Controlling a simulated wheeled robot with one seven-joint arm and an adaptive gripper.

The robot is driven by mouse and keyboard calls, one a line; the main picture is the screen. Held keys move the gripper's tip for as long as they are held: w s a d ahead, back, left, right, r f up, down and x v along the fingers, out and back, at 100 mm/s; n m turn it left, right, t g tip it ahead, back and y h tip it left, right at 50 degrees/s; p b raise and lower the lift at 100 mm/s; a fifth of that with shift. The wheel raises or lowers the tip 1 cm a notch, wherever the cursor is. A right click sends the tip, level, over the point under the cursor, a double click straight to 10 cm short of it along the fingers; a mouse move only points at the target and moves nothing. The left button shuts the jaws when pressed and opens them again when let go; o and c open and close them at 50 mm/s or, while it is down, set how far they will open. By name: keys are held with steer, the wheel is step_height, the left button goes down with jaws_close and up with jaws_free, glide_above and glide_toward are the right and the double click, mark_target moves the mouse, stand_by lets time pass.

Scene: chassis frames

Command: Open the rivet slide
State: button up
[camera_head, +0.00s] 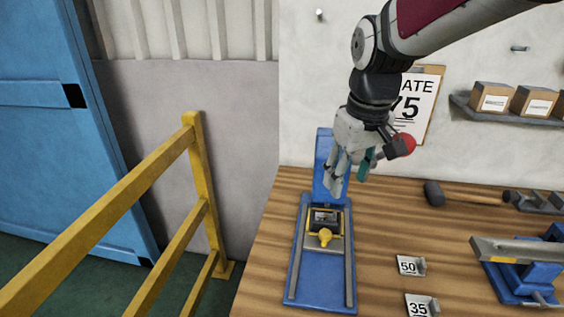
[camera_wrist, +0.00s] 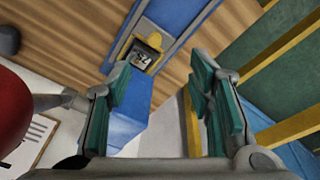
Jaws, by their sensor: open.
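The rivet slide is a blue fixture (camera_head: 320,296) lying flat on the wooden bench, with grey rails along its sides and a blue upright plate (camera_head: 323,145) at its back. In the wrist view, the framed window (camera_wrist: 143,57) shows a number plate, small and upside down. My gripper (camera_head: 348,180) hangs above the rear of the fixture, apart from the knob. Its green-padded fingers (camera_wrist: 160,85) are spread and empty. It partly hides the upright plate.
Number cards 50 (camera_head: 409,265) and 35 (camera_head: 421,305) stand to the right of the fixture. A mallet (camera_head: 435,193) and another blue fixture (camera_head: 510,283) lie further right. A yellow railing (camera_head: 197,170) stands left of the bench. Bench wood between fixture and cards is clear.

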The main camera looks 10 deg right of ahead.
steer(key=w, duration=0.1)
steer(key=n+g, duration=0.2)
glide_toward(326, 233)
step_height(326, 233, down, 9)
steer(key=shift+w+p, duration=0.1)
steer(key=shift+p, duration=0.3)
stand_by(0.4)
jaws_close()
